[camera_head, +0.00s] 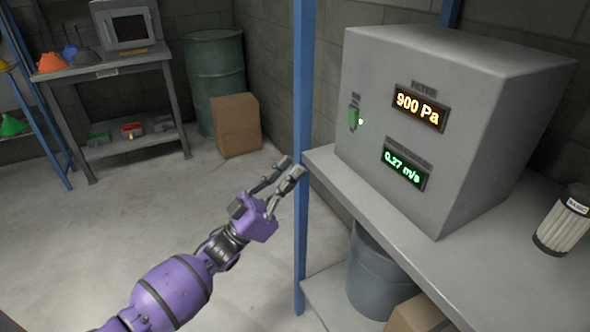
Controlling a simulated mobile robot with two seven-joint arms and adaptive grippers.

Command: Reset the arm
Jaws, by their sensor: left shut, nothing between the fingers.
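My left gripper (290,167) is at the end of the purple arm, which comes in from the lower left. Its fingers are shut with nothing between them. It is in front of the blue post (303,120), near the left end of the shelf; whether it touches the post I cannot tell. The grey box (430,140) on the shelf has an orange display reading 900 Pa and a green one reading 0.27 m/s. My right gripper is out of view.
The grey shelf (385,228) holds a white pleated filter (563,222) at right. Below it are a grey bin (372,275) and a cardboard box. A green drum (213,75), another carton (236,125) and a bench (105,68) stand behind. The floor at left is clear.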

